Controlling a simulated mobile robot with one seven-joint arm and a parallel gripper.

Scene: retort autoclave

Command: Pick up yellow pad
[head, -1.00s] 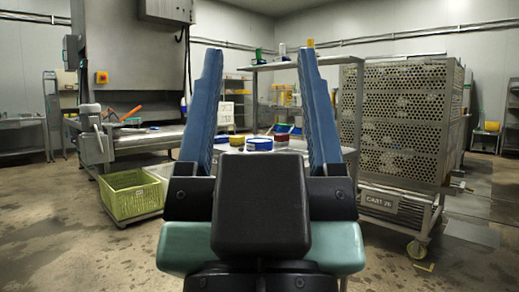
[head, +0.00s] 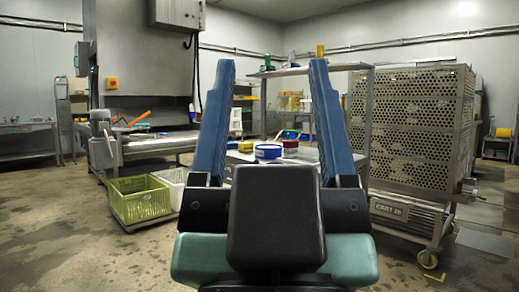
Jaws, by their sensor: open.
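My gripper (head: 271,65) is open in the middle of the head view, its two long blue fingers pointing up and away with nothing between them. Between the fingers, farther off, a metal table holds a small round yellow item (head: 246,147), which may be the yellow pad. It is too small to be sure. A blue-and-white round item (head: 268,151) is to its right, with a red one (head: 290,146) farther right. My gripper is well short of them. The near part of the table is hidden behind my gripper.
A perforated metal cart (head: 412,130) stands at the right. A green crate (head: 140,201) and a white crate (head: 172,184) are low at the left, by a large steel machine (head: 148,60). A shelf (head: 315,69) rises over the table. The left floor is open.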

